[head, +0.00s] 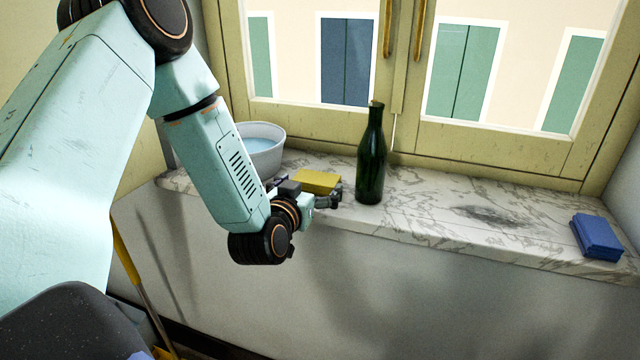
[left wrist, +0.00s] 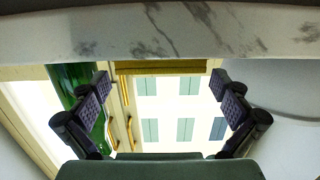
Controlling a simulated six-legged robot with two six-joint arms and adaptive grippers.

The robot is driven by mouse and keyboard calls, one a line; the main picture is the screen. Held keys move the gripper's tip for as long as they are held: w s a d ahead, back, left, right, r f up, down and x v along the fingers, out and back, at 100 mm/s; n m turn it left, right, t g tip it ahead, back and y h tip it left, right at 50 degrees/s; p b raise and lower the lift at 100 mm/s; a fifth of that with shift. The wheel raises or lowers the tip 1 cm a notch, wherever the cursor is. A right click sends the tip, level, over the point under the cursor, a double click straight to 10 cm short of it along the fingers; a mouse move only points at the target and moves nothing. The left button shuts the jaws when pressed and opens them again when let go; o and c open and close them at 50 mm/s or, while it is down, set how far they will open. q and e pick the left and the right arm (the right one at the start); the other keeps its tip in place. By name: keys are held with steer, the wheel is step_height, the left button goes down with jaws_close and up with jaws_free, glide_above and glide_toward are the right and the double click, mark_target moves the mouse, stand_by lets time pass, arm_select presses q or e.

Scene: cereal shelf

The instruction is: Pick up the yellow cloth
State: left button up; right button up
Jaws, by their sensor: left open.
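The yellow cloth (head: 316,181) lies folded on the marble sill, between the bucket and the bottle. In the left wrist view, which looks upside down, a thin yellow strip of the cloth (left wrist: 160,67) shows at the edge of the sill, between and beyond my fingers. My left gripper (head: 333,196) is at the sill's front edge, just in front of the cloth. Its fingers (left wrist: 160,84) are spread wide with nothing between them. Part of the cloth's near left side is hidden behind my wrist in the head view. My right gripper is not in view.
A green bottle (head: 371,160) stands upright close to the right of the cloth; it also shows in the left wrist view (left wrist: 72,82). A pale bucket of water (head: 264,157) stands at left. Blue folded cloths (head: 597,237) lie far right.

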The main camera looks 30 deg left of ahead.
mark_target(316, 177)
arm_select(q)
steer(key=x, duration=0.3)
steer(key=shift+w+a+f, duration=0.1)
steer(key=shift+a+f, duration=0.1)
steer(key=shift+a, duration=0.1)
steer(key=shift+w+d, duration=0.2)
steer(key=shift+w, duration=0.25)
steer(key=shift+s+a, duration=0.15)
steer(key=shift+a, duration=0.05)
steer(key=c, duration=0.3)
steer(key=shift+d, duration=0.15)
steer(key=c, duration=0.6)
steer(key=shift+r, duration=0.35)
step_height(316, 177, up, 9)
steer(key=shift+r+p, duration=0.15)
steer(key=shift+p, duration=0.65)
